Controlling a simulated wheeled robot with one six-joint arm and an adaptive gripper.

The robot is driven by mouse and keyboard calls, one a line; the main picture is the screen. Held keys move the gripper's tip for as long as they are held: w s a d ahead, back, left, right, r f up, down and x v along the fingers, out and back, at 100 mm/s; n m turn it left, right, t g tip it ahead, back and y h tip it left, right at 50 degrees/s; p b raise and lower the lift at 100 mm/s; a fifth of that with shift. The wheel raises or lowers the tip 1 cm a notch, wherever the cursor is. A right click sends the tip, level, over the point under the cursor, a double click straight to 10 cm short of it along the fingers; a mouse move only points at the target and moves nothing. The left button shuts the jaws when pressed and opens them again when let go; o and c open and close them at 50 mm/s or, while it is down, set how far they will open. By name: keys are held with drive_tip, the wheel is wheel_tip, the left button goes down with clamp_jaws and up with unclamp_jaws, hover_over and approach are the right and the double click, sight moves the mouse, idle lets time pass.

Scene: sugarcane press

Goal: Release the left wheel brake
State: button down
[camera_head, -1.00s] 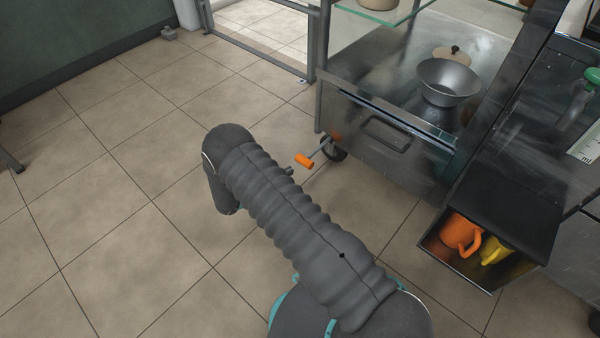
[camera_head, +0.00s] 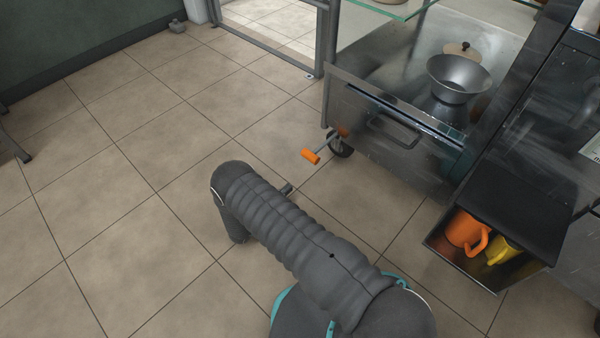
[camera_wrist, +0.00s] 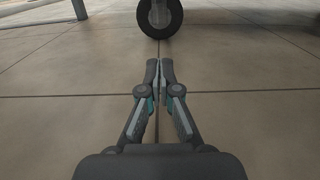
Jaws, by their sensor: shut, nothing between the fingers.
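The left wheel (camera_head: 341,148) is a dark caster under the near left corner of the steel cart. A thin rod with an orange handle (camera_head: 310,156), seemingly the brake lever, sticks out beside it toward the left. In the head view my gripper (camera_head: 286,189) is mostly hidden behind my arm; only a small dark tip shows, below and left of the orange handle and apart from it. In the wrist view my gripper (camera_wrist: 159,70) is shut and empty, low over the floor. A wheel (camera_wrist: 160,14) stands straight ahead beyond the fingertips. No orange handle shows there.
The steel cart (camera_head: 400,150) carries a metal bowl (camera_head: 458,80). An open drawer at the right holds an orange mug (camera_head: 465,231) and a yellow mug (camera_head: 500,250).

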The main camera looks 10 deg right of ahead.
drive_tip(key=x, duration=0.9)
drive_tip(key=shift+w+d, duration=0.15)
drive_tip(key=shift+d, duration=0.2)
drive_tip(key=r, duration=0.4)
drive_tip(key=shift+w+d, duration=0.25)
drive_tip(key=shift+w, duration=0.05)
